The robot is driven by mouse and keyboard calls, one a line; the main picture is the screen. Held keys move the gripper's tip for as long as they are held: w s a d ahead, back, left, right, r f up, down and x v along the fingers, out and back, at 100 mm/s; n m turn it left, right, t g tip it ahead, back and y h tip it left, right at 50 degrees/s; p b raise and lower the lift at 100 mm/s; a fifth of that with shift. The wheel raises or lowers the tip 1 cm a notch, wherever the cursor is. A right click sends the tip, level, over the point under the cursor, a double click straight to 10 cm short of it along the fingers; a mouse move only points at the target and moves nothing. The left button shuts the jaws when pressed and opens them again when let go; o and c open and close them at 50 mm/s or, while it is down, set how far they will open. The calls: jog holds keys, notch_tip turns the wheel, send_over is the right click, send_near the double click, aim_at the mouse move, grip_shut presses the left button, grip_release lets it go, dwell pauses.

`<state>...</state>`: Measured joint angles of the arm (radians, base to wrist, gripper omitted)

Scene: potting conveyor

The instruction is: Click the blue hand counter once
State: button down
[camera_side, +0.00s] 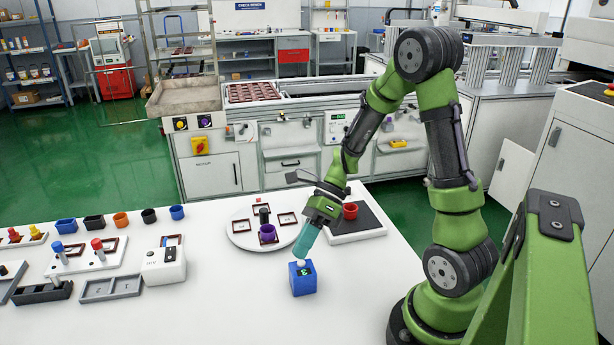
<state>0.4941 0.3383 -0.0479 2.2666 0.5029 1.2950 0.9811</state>
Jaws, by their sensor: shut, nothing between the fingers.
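The blue hand counter (303,281) stands upright on the white table, in front of the round plate. It has a small dark display with green marks and a pale button on top. My gripper (300,256) is shut and empty, pointing down at the counter from above. Its teal fingertips are at or just above the pale button. I cannot tell whether they touch it.
A round white plate (240,236) with a purple cup (267,233) is behind the counter. A dark mat tray (371,222) holds a red cup (350,211). A white box device (163,266) and grey trays stand left. Table right of the counter is clear.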

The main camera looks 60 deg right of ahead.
jog(key=shift+r, duration=0.3)
notch_tip(320, 180, up, 5)
jog(key=shift+f, duration=0.15)
dwell(0.5)
dwell(0.5)
